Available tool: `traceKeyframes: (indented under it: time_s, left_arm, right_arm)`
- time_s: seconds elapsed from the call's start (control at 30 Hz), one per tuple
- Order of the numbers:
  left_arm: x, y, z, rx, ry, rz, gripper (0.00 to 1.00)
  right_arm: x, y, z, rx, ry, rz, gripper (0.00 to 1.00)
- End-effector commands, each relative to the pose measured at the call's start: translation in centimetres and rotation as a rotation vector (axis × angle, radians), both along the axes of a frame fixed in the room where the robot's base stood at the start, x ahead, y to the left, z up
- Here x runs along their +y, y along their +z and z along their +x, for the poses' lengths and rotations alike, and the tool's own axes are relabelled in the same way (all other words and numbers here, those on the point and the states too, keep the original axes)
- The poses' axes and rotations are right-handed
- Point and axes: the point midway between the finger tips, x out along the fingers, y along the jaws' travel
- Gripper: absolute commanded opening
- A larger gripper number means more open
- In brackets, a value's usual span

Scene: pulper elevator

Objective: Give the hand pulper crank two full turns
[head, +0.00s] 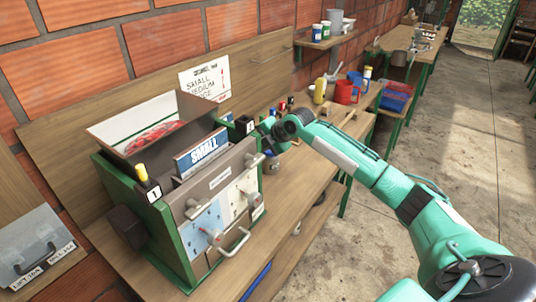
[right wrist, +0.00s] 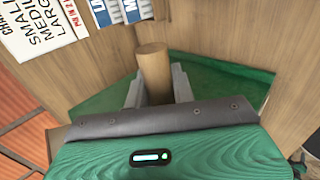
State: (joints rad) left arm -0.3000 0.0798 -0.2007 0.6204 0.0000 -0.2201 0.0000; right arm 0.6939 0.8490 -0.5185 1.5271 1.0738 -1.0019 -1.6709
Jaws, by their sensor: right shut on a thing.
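The hand pulper (head: 215,205) is a grey and green machine on the wooden bench, with red fruit (head: 153,136) in its open hopper. My right arm reaches from the right to the pulper's far right side. My right gripper (right wrist: 157,86) is shut on the round wooden crank handle (right wrist: 153,62), which stands up between the fingers in the right wrist view. In the head view my arm and the machine hide the handle, and I cannot make out the rest of the crank. My left gripper is not in view.
A blue SMALL plate (head: 201,152) stands on the pulper, and a size sign (head: 205,79) leans behind. A yellow bottle (head: 320,91) and a red mug (head: 346,92) stand farther along the bench. A grey labelled box (head: 37,246) is at lower left. The right floor is clear.

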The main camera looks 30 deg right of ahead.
Motion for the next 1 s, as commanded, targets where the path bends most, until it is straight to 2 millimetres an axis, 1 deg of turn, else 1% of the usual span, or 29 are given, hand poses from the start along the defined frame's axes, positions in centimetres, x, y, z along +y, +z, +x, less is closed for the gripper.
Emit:
traceKeyframes:
  time_s: [0.03, 0.1, 0.2, 0.53, 0.67, 0.83, 0.9, 1.0]
  left_arm:
    - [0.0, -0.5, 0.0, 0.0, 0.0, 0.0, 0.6]
    - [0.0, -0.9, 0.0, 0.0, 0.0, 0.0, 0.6]
    - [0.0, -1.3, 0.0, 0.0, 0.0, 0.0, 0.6]
    - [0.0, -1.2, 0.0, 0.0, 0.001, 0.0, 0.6]
    - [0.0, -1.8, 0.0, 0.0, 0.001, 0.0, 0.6]
    - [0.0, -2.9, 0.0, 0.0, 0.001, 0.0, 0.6]
    - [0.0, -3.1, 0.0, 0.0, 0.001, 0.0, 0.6]
    - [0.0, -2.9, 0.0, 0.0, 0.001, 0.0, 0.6]
  right_arm:
    - [-0.1, -1.1, -0.2, 0.005, 0.001, -0.001, 0.07]
    - [-0.2, -2.1, -0.4, 0.007, 0.001, -0.002, 0.07]
    - [-0.4, -2.9, -0.6, 0.006, 0.0, -0.002, 0.07]
    - [-0.6, -3.0, -0.6, 0.003, -0.003, -0.003, 0.07]
    - [-0.7, -4.0, -0.5, 0.004, -0.005, -0.004, 0.07]
    - [-0.9, -6.1, -0.2, 0.004, -0.006, -0.005, 0.07]
    - [-0.9, -6.4, -0.1, 0.003, -0.007, -0.006, 0.07]
    - [-1.0, -6.3, -0.1, 0.003, -0.007, -0.007, 0.07]
